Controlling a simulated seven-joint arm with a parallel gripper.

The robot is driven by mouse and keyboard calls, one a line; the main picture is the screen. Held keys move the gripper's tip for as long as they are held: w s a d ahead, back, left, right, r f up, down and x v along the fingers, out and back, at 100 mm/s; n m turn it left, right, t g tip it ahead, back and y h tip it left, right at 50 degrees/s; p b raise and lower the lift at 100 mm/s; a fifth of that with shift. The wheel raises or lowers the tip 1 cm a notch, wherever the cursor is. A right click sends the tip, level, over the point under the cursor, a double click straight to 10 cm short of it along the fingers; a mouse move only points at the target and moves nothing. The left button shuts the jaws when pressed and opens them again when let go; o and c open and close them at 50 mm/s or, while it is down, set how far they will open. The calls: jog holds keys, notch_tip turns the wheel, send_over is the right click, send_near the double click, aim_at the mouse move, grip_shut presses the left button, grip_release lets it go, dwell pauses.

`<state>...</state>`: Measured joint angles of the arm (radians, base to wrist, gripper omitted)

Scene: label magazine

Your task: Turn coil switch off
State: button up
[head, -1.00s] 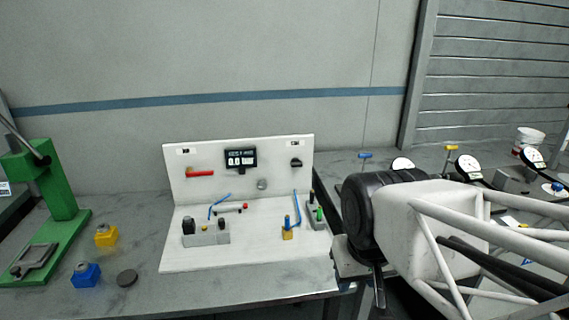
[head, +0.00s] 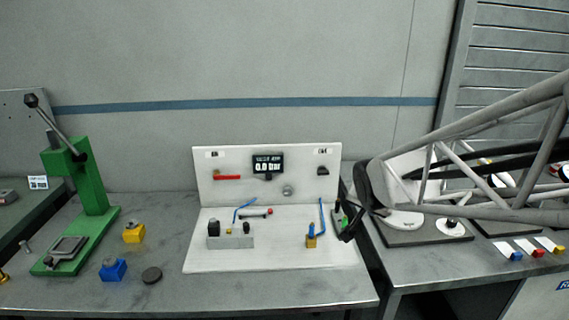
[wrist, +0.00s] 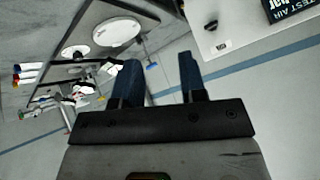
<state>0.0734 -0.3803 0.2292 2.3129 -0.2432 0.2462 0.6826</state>
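A white panel (head: 225,192) with an upright back and a flat base stands on the bench. A small black rotary switch (head: 322,171) sits at the right of its back, below a label too small to read surely. The switch also shows in the wrist view (wrist: 211,25), at the top, right of the fingers. A red handle (head: 228,177) is on the panel's left, and a black display (head: 268,164) sits between them. My gripper (head: 346,225) is just right of the panel's base, below and apart from the switch. In the wrist view its two dark fingers (wrist: 160,68) stand apart, with nothing between them.
Blue tubes, a grey block (head: 230,241) and a brass-coloured fitting (head: 311,241) with a blue handle stand on the panel's base. A green press (head: 88,190) and blue and yellow blocks are to the left. Round gauges are on the right bench.

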jog(key=w+d+f+m+t+y, duration=0.1)
jog(key=w+f+m+t, duration=0.1)
jog(key=w, duration=0.7)
jog(key=w+d+f+m+t+y, duration=0.1)
jog(key=w+f+m+t, duration=0.15)
jog(key=w, duration=0.65)
jog(key=m+t+y, duration=0.3)
jog(key=t+y, duration=0.1)
jog(key=y, duration=0.2)
send_near(325, 174)
jog(key=w, duration=0.2)
jog(key=shift+w+a, duration=0.15)
jog(key=shift+a, duration=0.25)
jog(key=shift+w, duration=0.1)
jog(key=shift+x, duration=3.8)
jog(key=shift+a, duration=0.15)
jog(key=c, duration=0.6)
jog(key=shift+o, duration=0.2)
